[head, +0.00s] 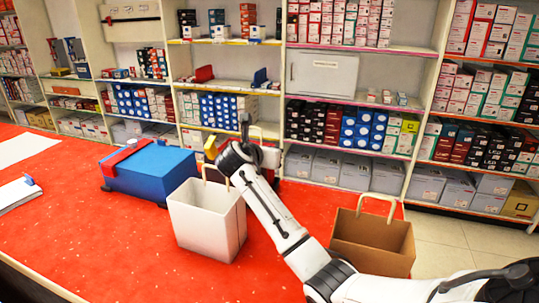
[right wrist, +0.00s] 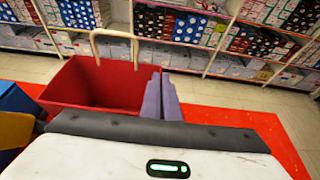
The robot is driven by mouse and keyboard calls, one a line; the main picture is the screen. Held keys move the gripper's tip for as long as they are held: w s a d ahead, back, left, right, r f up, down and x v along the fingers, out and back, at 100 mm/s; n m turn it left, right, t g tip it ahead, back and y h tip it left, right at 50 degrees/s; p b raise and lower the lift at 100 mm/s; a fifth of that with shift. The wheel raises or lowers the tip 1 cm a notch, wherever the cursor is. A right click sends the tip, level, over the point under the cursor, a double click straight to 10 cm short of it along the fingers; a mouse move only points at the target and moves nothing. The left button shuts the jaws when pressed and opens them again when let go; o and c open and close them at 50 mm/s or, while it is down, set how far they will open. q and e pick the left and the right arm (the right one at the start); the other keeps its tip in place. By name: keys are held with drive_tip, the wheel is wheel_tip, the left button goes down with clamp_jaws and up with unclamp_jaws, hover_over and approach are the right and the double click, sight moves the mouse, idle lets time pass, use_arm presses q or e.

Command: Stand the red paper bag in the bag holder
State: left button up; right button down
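The red paper bag (right wrist: 85,85) has a beige loop handle and shows open-topped in the right wrist view. In the head view it is mostly hidden behind my right arm; its handle shows near the wrist. My right gripper (right wrist: 161,95) has its two grey-purple fingers close together at the bag's right side, seemingly pinching its wall. In the head view my right gripper (head: 243,132) reaches over the red counter, behind the white bag. I cannot make out the bag holder for certain. My left gripper is not in view.
A white paper bag (head: 205,222) stands on the red counter (head: 110,240). A brown paper bag (head: 370,240) stands at the right. A blue case (head: 150,172) with a red strap lies at the left. A yellow object (head: 210,148) is partly hidden. Stocked shelves are behind.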

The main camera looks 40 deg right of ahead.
drive_tip(key=c, duration=2)
unclamp_jaws()
drive_tip(key=shift+f, duration=0.1)
drive_tip(key=shift+c, duration=0.2)
drive_tip(key=v, duration=1.2)
drive_tip(key=shift+p, duration=0.4)
